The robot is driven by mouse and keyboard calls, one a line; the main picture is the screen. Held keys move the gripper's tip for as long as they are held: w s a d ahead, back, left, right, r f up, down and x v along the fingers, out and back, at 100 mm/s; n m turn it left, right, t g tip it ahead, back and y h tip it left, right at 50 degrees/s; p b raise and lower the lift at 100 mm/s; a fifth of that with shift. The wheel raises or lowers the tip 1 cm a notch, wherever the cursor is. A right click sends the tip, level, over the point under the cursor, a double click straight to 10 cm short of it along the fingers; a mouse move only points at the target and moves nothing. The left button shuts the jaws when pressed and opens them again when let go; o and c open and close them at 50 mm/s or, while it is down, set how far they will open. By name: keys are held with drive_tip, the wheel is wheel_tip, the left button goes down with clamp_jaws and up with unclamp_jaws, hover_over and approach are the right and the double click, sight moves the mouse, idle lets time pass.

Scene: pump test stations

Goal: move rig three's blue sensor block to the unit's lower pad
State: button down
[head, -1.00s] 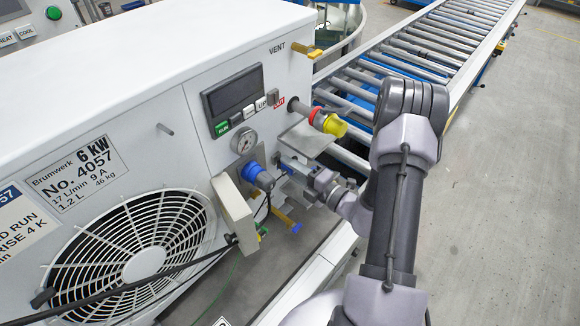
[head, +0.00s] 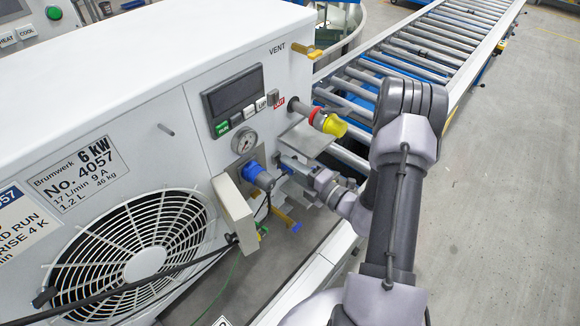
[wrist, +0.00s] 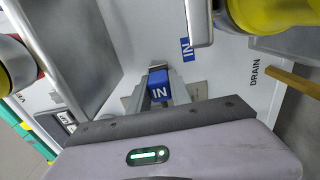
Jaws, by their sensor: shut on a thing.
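In the head view my gripper (head: 284,163) is at the right end of the white unit (head: 200,110), below a grey metal plate (head: 309,139). The block's lower part is hidden by my gripper. A blue IN label (wrist: 187,49) is on the unit face beside the block. I cannot tell which surface is the lower pad, or whether the block touches anything behind it.
A yellow-capped red connector (head: 318,118) sticks out above the plate. A blue plug (head: 258,176) with a cable is just left of my gripper. A yellow lever (head: 288,220) lies below. A roller conveyor (head: 425,50) stands behind; the floor at right is clear.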

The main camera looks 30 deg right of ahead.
drive_tip(key=shift+w+a, duration=0.15)
drive_tip(key=shift+w, duration=0.35)
idle(0.5)
drive_tip(key=c, duration=1.1)
unclamp_jaws()
drive_tip(key=p+v, duration=0.3)
drive_tip(key=v, duration=1.4)
drive_tip(key=shift+s+p, duration=0.2)
drive_tip(key=shift+p, duration=0.1)
drive_tip(key=shift+r, duration=0.1)
